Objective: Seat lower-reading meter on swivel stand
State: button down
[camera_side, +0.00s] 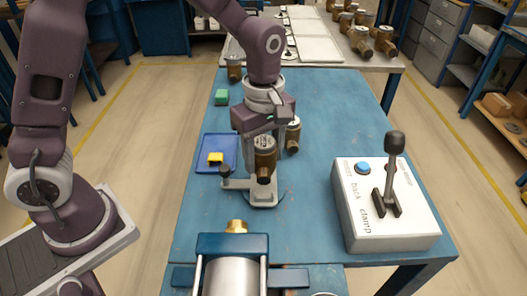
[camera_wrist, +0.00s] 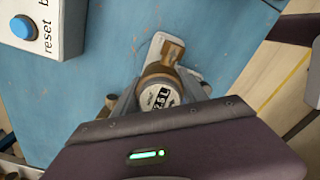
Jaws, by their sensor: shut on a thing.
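In the side view my gripper (camera_side: 262,136) is low over the middle of the blue bench, shut on a bronze meter (camera_side: 264,160) with a pale round top. The held meter is at the grey swivel stand (camera_side: 262,194), which has a black knob on its left; I cannot tell whether it rests in the stand or is just above it. In the wrist view the held meter (camera_wrist: 160,97) shows a display ending in "L", apparently 2.8 or 2.6, partly hidden. A second bronze meter (camera_side: 293,135) stands just behind and to the right; its reading is not legible.
A green block (camera_side: 222,97) and another bronze meter (camera_side: 234,70) are farther back. A white control box (camera_side: 385,215) with a lever is at right; a blue clamp (camera_side: 232,243) is in front.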

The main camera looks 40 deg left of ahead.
jog(key=shift+f, duration=2.05)
dwell(0.9)
jog(key=shift+c, duration=1.5)
grip_release()
jog(key=shift+r, duration=3.5)
